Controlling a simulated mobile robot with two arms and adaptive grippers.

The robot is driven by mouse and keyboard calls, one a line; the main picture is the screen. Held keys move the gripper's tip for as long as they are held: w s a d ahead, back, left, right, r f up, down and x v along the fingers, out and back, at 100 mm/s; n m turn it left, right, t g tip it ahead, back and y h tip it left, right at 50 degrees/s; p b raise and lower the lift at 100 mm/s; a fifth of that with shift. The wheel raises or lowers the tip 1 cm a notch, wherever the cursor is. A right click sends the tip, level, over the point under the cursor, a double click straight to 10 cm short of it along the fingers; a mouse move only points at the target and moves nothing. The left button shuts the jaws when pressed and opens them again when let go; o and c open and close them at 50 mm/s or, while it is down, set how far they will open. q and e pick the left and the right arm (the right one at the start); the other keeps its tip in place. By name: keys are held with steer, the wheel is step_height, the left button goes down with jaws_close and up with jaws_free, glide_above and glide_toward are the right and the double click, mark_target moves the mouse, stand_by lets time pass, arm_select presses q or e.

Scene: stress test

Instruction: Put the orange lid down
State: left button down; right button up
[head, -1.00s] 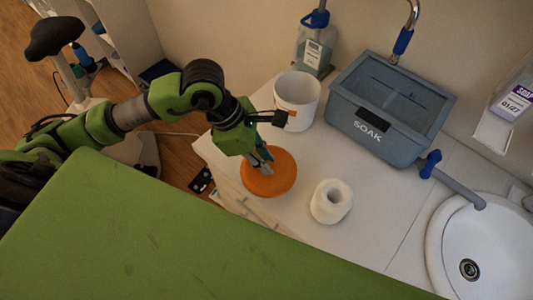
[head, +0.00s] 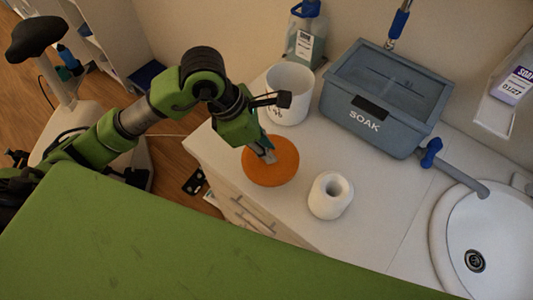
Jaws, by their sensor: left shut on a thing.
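The orange lid (head: 280,173) is a round disc in the head view, over the left part of the white counter near its front edge. My left gripper (head: 269,157) reaches down from above and is shut on the lid near its middle. I cannot tell whether the lid touches the counter or is held just above it. My right gripper is not in view.
A white tub (head: 289,105) stands behind the lid. A white roll (head: 329,196) stands to its right. A grey-blue SOAK bin (head: 385,135) and a sink (head: 475,225) are further right. A green surface (head: 150,240) fills the foreground.

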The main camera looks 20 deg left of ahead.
arm_select(q)
steer(key=w+f+b, duration=0.1)
steer(key=f, duration=0.1)
steer(key=w+a+f+b, duration=0.1)
steer(key=w+f, duration=0.1)
steer(key=w+f+b, duration=0.1)
steer(key=f, duration=0.1)
steer(key=shift+w+a, duration=0.25)
step_height(320, 180, down, 2)
steer(key=shift+f+b, duration=0.25)
steer(key=shift+b, duration=0.65)
steer(key=shift+w+f, duration=0.15)
steer(key=shift+f, duration=0.15)
steer(key=shift+f, duration=0.1)
steer(key=c, duration=2)
jaws_free()
steer(key=shift+o, duration=0.2)
